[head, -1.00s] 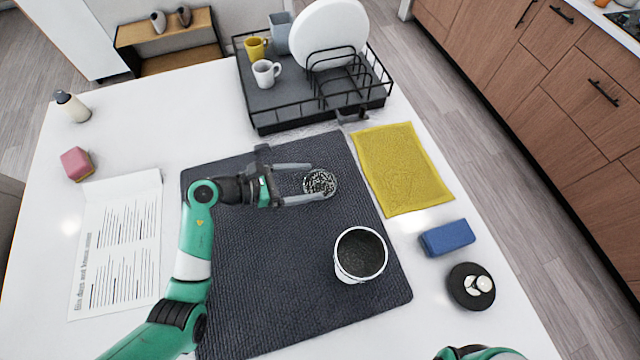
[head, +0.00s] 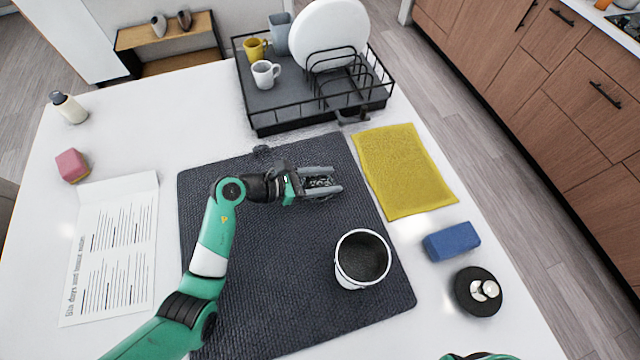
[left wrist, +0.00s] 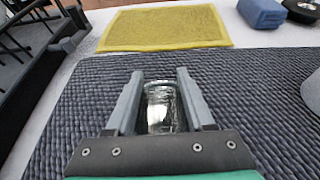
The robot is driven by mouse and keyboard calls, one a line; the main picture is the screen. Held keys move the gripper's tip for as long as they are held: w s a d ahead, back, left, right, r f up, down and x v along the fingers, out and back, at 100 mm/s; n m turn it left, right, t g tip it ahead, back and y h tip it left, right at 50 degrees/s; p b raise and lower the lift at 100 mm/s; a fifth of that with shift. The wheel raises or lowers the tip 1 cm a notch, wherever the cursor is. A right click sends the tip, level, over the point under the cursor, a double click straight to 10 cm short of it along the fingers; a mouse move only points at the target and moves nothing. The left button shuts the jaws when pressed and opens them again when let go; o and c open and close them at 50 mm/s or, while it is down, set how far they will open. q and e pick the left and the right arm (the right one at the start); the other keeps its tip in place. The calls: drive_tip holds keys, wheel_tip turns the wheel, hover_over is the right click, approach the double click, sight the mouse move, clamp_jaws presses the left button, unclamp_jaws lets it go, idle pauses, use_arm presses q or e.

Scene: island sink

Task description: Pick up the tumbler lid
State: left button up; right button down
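The tumbler lid, a black disc with silvery round parts on top (head: 478,291), lies on the white counter at the right, beyond the mat's edge. The open white tumbler (head: 341,268) with a dark inside stands upright on the dark mat. My left gripper (head: 338,182) is over the mat, left of and behind the tumbler, well away from the lid.
A blue sponge (head: 452,241) lies just behind the lid, and a yellow cloth (head: 403,172) behind that. A dish rack (head: 262,97) stands at the back. A paper sheet (head: 112,245), pink sponge (head: 72,166) and bottle (head: 69,107) are at the left.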

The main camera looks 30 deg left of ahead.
use_arm(q)
drive_tip(key=shift+s+f, duration=0.1)
clamp_jaws()
